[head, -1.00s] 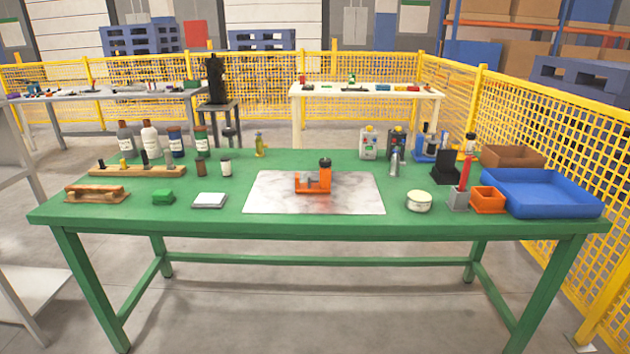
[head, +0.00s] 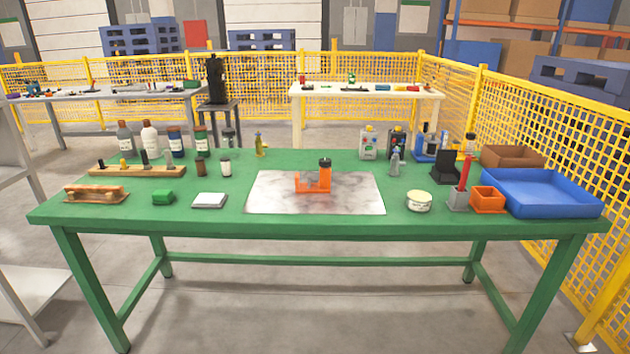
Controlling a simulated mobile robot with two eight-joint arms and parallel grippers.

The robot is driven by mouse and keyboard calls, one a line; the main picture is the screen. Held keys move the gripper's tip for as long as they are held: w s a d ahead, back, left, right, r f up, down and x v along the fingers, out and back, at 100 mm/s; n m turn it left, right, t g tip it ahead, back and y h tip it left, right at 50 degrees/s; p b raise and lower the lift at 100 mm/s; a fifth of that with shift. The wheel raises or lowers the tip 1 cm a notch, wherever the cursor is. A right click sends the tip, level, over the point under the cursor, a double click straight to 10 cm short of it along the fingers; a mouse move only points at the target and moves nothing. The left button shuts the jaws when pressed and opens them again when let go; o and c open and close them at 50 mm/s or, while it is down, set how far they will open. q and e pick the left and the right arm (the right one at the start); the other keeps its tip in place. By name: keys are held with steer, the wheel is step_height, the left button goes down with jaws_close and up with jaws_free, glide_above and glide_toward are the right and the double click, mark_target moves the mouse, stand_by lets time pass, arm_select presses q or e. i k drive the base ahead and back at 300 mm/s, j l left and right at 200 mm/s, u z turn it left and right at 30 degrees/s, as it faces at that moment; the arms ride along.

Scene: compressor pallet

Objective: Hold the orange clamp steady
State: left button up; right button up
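The orange clamp (head: 324,178) stands on a white marble-look plate (head: 270,200) in the middle of the green table. It has a low orange part at the left, a taller upright at the right and a dark round knob on top. Nothing touches it from above. The fine details of its jaw are too small to tell. Neither of my grippers shows in the head view.
A blue tray (head: 545,208), an orange bin (head: 487,198) and a brown box (head: 512,156) stand at the right. A round tin (head: 419,201) sits right of the plate. A green block (head: 163,197) and a grey pad (head: 209,200) lie left. Bottles line the back left.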

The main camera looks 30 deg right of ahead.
mark_target(325, 163)
steer(key=i+l, duration=0.1)
steer(key=i, duration=0.5)
steer(key=i+l+z, duration=0.1)
steer(key=i, duration=0.55)
